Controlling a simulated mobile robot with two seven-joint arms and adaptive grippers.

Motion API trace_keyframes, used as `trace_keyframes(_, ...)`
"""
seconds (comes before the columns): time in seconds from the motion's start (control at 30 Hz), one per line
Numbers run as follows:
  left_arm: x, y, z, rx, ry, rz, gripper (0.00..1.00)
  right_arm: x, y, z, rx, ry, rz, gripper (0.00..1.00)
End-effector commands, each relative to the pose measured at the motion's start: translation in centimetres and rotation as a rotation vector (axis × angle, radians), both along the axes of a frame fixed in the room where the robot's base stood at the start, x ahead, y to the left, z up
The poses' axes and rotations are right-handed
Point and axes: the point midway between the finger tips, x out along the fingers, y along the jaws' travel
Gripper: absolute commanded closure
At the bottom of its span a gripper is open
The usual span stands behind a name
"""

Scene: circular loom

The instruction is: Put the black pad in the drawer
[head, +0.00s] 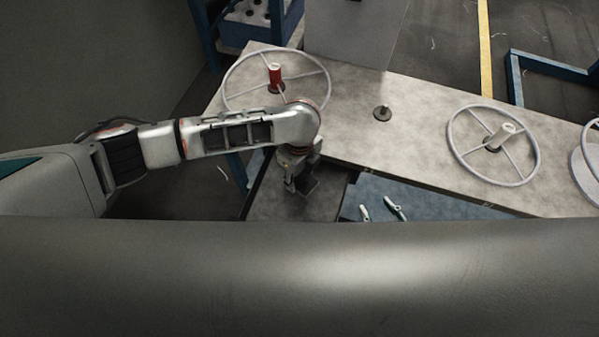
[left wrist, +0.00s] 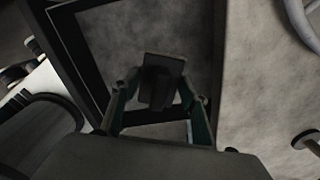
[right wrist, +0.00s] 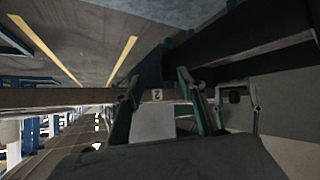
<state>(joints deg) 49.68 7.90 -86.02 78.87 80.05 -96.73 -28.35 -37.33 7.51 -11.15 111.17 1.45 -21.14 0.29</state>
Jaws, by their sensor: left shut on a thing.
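The black pad (left wrist: 162,75) is a small dark block held between the fingers of my left gripper (left wrist: 155,103) in the left wrist view. In the head view the left gripper (head: 298,178) points down, with the dark pad (head: 309,188) at its tips. The open drawer (head: 262,206) lies below it, beside the tabletop; its near part is hidden. The drawer's black rim (left wrist: 78,58) and grey floor show behind the pad in the left wrist view. I cannot tell the pad's height above the floor. My right gripper (right wrist: 160,98) shows with its fingers apart, apparently empty.
The grey table (head: 350,135) carries a wheel with a red spool (head: 275,75), a short peg (head: 382,113) and a wheel with a white spool (head: 500,138). Two small tools (head: 395,207) lie on a blue surface right of the drawer.

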Motion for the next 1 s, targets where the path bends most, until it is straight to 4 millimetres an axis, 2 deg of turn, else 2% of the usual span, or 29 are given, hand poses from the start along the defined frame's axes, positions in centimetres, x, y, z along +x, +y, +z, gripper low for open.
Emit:
trace_keyframes(0.03,0.0,0.0,-1.4,0.001,0.001,0.0,0.76,0.3,0.4,-1.0,0.005,-0.011,0.008,0.6)
trace_keyframes(0.1,-0.1,0.1,-2.2,0.001,0.002,-0.001,0.76,0.4,1.0,-1.4,0.013,-0.021,0.017,0.6)
trace_keyframes(0.17,-0.1,0.1,-2.5,0.002,0.004,0.001,0.76,0.5,1.1,-1.1,0.014,-0.023,0.018,0.6)
trace_keyframes(0.6,-0.1,0.0,-6.8,0.001,0.003,0.001,0.76,0.3,1.0,-3.1,0.014,-0.018,0.017,0.6)
trace_keyframes(0.8,0.0,0.0,-7.9,0.001,0.002,0.001,0.76,0.2,1.0,-3.6,0.014,-0.015,0.017,0.6)
trace_keyframes(1.0,0.0,0.0,-8.2,0.001,0.001,0.0,0.76,0.1,1.0,-3.8,0.014,-0.014,0.017,0.6)
